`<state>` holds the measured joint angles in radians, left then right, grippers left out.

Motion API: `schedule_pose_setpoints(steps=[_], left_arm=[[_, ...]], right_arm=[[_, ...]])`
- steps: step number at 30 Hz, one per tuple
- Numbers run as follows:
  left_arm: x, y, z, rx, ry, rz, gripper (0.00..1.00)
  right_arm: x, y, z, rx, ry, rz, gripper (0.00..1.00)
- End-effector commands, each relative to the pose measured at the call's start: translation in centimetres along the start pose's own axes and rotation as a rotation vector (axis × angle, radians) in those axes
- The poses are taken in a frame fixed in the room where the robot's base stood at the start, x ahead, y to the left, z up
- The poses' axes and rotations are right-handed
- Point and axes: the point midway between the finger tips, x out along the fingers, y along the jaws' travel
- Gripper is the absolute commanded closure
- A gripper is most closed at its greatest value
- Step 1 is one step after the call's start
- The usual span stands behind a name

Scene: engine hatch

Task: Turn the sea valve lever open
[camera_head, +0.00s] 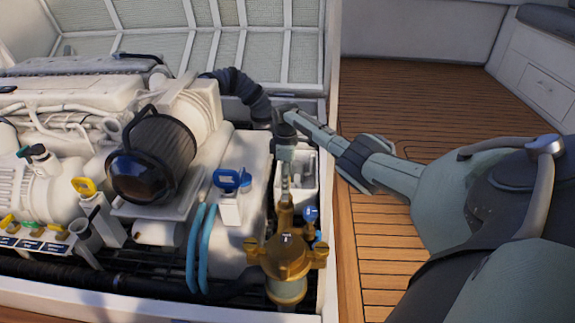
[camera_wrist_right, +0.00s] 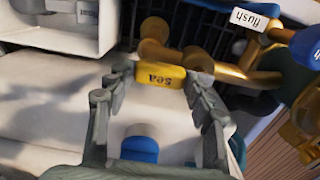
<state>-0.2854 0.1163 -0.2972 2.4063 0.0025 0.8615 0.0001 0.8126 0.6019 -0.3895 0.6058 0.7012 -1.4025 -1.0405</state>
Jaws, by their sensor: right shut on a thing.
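The sea valve lever has a yellow grip marked "sea" (camera_wrist_right: 160,77) and joins brass pipework (camera_wrist_right: 205,62) in the right wrist view. My right gripper (camera_wrist_right: 158,84) has its two fingers on either side of the yellow grip and is shut on it. In the head view my right arm comes in from the right, and its gripper (camera_head: 285,182) points down behind the brass strainer (camera_head: 284,258). The yellow grip cannot be made out there. My left gripper is in neither view.
A lever tagged "flush" (camera_wrist_right: 250,20) is close by in the right wrist view. The white engine (camera_head: 75,110), a blue-capped filler (camera_head: 231,180) and blue hoses (camera_head: 200,248) lie left of the gripper. The wooden hatch edge (camera_head: 345,240) is on the right.

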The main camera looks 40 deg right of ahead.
Motion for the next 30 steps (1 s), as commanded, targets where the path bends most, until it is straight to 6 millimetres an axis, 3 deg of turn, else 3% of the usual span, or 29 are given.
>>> schedule_pose_setpoints(steps=[12,13,15,18,30], left_arm=[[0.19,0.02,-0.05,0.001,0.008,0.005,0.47],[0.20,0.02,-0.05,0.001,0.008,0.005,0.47],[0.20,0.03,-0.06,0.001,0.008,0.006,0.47],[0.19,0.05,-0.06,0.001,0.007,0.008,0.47],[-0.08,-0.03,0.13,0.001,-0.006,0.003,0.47]], right_arm=[[0.47,-0.25,0.08,-0.016,-0.006,-0.004,0.99],[0.47,-0.26,0.08,-0.016,-0.006,-0.004,0.45],[0.46,-0.25,0.09,-0.015,-0.006,-0.004,0.36],[0.40,-0.21,0.09,-0.013,-0.005,-0.003,0.26],[-0.17,-0.02,-0.03,-0.010,0.000,0.000,0.26]])
